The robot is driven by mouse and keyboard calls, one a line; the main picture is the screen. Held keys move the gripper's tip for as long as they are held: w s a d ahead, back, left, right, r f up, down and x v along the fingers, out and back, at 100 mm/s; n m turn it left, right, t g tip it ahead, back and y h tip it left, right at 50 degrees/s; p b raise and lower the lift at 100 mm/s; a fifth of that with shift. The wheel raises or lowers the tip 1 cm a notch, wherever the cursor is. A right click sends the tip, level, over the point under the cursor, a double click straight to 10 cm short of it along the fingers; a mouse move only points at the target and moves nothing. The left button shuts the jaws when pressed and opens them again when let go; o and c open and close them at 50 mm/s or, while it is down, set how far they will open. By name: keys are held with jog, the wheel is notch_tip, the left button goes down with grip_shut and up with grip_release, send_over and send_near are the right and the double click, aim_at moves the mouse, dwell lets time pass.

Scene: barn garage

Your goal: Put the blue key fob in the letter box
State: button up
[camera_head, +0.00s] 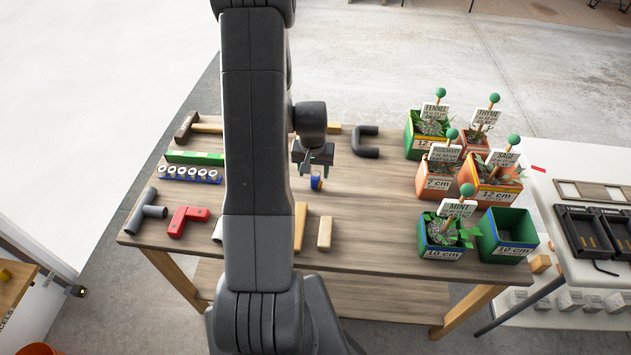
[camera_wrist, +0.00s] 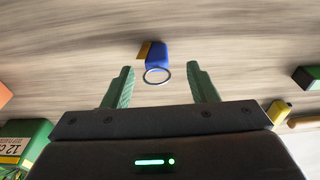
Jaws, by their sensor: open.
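The blue key fob (camera_head: 316,183) lies on the wooden workbench, right of my arm in the head view. In the wrist view the key fob (camera_wrist: 157,54) shows a blue body, a small tan part at its left and a metal ring (camera_wrist: 157,76) towards me. My gripper (camera_head: 318,156) is over the bench close to the fob. In the wrist view my gripper (camera_wrist: 162,82) is open, its two green fingers apart. The ring lies between the fingertips in the picture, with the blue body just beyond them. I cannot tell the height above the bench. No letter box is recognisable.
Potted herbs with signs (camera_head: 465,180) crowd the bench's right side, with an empty green planter (camera_head: 508,235) at the front. A white table (camera_head: 560,185) with black trays stands further right.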

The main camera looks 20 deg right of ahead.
aim_at(315, 177)
jog(key=shift+w+d+f+p, duration=0.15)
jog(key=shift+d+f+p, duration=0.1)
jog(key=shift+f, duration=0.85)
jog(key=shift+w+d+f+p, duration=0.1)
jog(key=shift+f+p, duration=0.1)
jog(key=shift+f, duration=0.85)
jog(key=c, duration=1.1)
jog(key=shift+r, duration=0.1)
jog(key=shift+c, duration=0.2)
